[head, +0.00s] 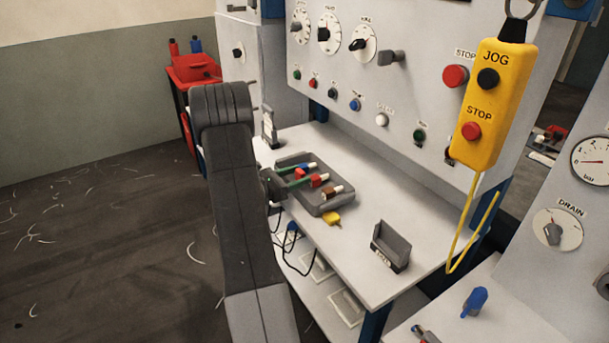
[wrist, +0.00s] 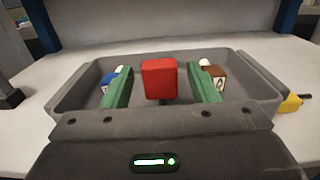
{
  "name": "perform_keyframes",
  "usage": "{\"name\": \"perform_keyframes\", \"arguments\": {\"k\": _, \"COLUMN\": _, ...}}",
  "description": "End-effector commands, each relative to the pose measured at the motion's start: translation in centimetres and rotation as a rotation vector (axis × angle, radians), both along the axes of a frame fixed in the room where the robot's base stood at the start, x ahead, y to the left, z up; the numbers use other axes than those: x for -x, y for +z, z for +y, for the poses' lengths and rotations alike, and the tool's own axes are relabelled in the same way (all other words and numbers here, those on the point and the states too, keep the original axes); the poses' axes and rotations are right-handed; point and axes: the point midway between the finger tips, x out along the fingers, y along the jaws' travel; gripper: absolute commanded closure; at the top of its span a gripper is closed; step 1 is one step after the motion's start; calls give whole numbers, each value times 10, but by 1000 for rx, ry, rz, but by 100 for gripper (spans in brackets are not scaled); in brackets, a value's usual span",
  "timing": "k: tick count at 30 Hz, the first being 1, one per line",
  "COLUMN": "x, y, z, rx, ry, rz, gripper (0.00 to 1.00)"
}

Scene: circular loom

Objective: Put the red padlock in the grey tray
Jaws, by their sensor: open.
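The grey tray (head: 328,208) sits on the white bench, and its rim spans the wrist view (wrist: 262,92). The red padlock (wrist: 160,78) shows as a red block with a dark part below it, between my green fingers in the wrist view. In the head view it is a small red block (head: 302,173) at the tray's left part. My gripper (head: 300,177) is open, with a gap seen between each finger and the padlock. The padlock is within the tray's outline; its underside is hidden, so I cannot tell whether it touches the floor.
The tray also holds blue, red and brown (head: 331,191) white-ended pieces. A yellow object (head: 331,218) lies just outside the tray. A dark grey labelled holder (head: 391,246) stands further right. The control panel (head: 400,85) rises behind the bench, with a yellow pendant (head: 490,105) hanging in front.

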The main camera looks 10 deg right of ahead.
Motion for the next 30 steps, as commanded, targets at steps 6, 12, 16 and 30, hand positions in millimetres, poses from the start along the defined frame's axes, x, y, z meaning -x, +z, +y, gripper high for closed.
{"name": "perform_keyframes", "arguments": {"k": 6, "x": 17, "y": -1, "z": 44, "rx": 0, "ry": 4, "rz": -1, "gripper": 46}}
{"name": "perform_keyframes", "arguments": {"k": 12, "x": 28, "y": -1, "z": 70, "rx": 0, "ry": 2, "rz": -1, "gripper": 46}}
{"name": "perform_keyframes", "arguments": {"k": 16, "x": 32, "y": 0, "z": 78, "rx": 0, "ry": 0, "rz": -1, "gripper": 46}}
{"name": "perform_keyframes", "arguments": {"k": 30, "x": 33, "y": 0, "z": 80, "rx": 0, "ry": -1, "rz": -1, "gripper": 46}}
